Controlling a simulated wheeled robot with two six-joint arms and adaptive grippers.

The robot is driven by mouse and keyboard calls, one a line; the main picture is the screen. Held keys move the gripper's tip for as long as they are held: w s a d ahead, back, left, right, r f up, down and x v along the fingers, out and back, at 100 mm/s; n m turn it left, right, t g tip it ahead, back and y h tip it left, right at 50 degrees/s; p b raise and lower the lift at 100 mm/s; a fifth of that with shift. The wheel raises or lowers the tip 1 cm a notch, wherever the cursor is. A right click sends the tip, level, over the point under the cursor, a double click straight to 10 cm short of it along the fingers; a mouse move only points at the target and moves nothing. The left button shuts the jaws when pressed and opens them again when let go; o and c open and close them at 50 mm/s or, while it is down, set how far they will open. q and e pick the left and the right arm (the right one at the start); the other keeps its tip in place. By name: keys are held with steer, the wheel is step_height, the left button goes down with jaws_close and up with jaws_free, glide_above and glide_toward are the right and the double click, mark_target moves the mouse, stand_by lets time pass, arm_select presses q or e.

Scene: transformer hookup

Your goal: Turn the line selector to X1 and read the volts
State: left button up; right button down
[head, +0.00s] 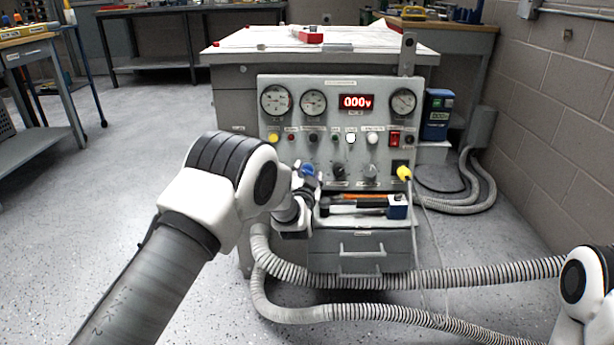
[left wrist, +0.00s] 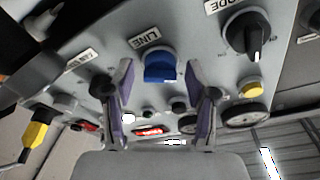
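The line selector is a blue knob (head: 308,170) low on the left half of the grey panel (head: 330,85). In the left wrist view the panel appears upside down, and the blue knob (left wrist: 160,66) sits beside a LINE label (left wrist: 146,38). My left gripper (head: 304,188) is at the panel front, its fingertips not clear in the head view. In the left wrist view the left gripper (left wrist: 158,72) is open, with the knob between the fingertips and gaps on both sides. The red volt display (head: 357,102) reads 000. My right gripper is out of view.
A black MODE knob (left wrist: 246,36) is beside the LINE knob. A yellow plug (head: 404,173) with a cable is at the panel's lower right. An open tray of tools (head: 350,213) lies below. Ribbed hoses (head: 400,282) cross the floor in front.

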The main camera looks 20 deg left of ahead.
arm_select(q)
jaws_close()
steer(key=m+p, duration=0.3)
steer(key=shift+r+h, duration=0.3)
steer(key=shift+h, duration=0.1)
steer(key=m+p, duration=0.2)
steer(key=m, duration=0.1)
steer(key=shift+m+g+h+p, duration=0.3)
steer(key=shift+p, duration=0.05)
steer(key=shift+f+m+p, duration=0.15)
steer(key=shift+m+p, duration=0.4)
steer(key=shift+m, duration=0.45)
